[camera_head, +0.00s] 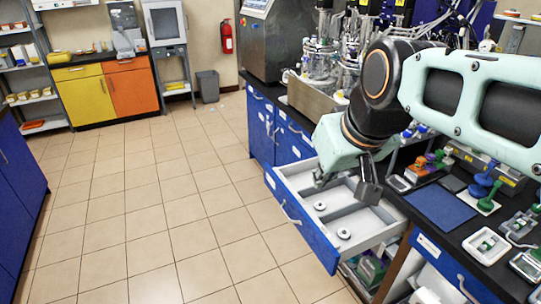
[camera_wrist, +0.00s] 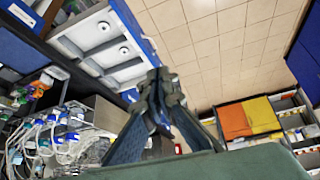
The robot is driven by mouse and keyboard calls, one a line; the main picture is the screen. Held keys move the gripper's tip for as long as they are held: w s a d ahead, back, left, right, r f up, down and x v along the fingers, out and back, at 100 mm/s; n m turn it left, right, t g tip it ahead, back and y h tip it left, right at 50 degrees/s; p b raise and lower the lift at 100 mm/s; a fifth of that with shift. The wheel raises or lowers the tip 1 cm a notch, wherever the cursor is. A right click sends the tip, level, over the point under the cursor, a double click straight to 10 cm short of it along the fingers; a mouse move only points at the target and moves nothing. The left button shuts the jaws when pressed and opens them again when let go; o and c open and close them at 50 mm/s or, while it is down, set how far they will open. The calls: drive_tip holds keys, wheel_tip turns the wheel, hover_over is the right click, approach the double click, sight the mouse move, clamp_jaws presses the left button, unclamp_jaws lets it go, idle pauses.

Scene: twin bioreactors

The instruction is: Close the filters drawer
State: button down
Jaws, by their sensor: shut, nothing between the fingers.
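The pulled-out drawer (camera_head: 322,243) has a blue front with a pale handle and a white, divided inside. Small white round pieces (camera_head: 344,234) lie in its compartments. The drawer also shows in the wrist view (camera_wrist: 143,22), at the upper left. My gripper (camera_head: 368,190) is over the drawer in the head view, toward its rear right side. In the wrist view my gripper's fingertips (camera_wrist: 160,82) are together with nothing between them. I cannot tell whether the gripper touches the drawer. My arm hides part of the drawer's rear.
A black bench (camera_head: 405,207) with glass reactors (camera_head: 320,62), a blue mat (camera_head: 440,207) and small tools stands above the drawer. Blue cabinet doors (camera_head: 262,130) adjoin it. An opening with stored items lies below right. The tiled floor (camera_head: 160,220) in front is clear.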

drive_tip(key=w+a+f+n+h+b, duration=0.1)
drive_tip(key=w+f+n+b, duration=0.3)
drive_tip(key=w, duration=0.4)
drive_tip(key=w+a+f+n+h+b, duration=0.1)
drive_tip(key=w+f+b, duration=0.3)
drive_tip(key=w+b, duration=0.3)
drive_tip(key=w+a+f+n+g+h+b, duration=0.1)
drive_tip(key=w+a+f+n+h+b, duration=0.15)
drive_tip(key=f, duration=0.55)
drive_tip(key=w+a+f+n+g+h+b, duration=0.1)
drive_tip(key=f+n+h, duration=0.25)
drive_tip(key=f, duration=0.45)
drive_tip(key=n+h+b, duration=0.7)
drive_tip(key=n+b, duration=0.1)
drive_tip(key=n, duration=0.1)
approach(306, 232)
drive_tip(key=shift+t, duration=0.4)
drive_tip(key=x, duration=0.5)
drive_tip(key=shift+s+d+f, duration=0.25)
drive_tip(key=shift+d+f, duration=0.05)
drive_tip(key=shift+d, duration=0.05)
drive_tip(key=shift+w+d+r, duration=0.1)
drive_tip(key=shift+w+d, duration=0.05)
drive_tip(key=shift+d, duration=0.3)
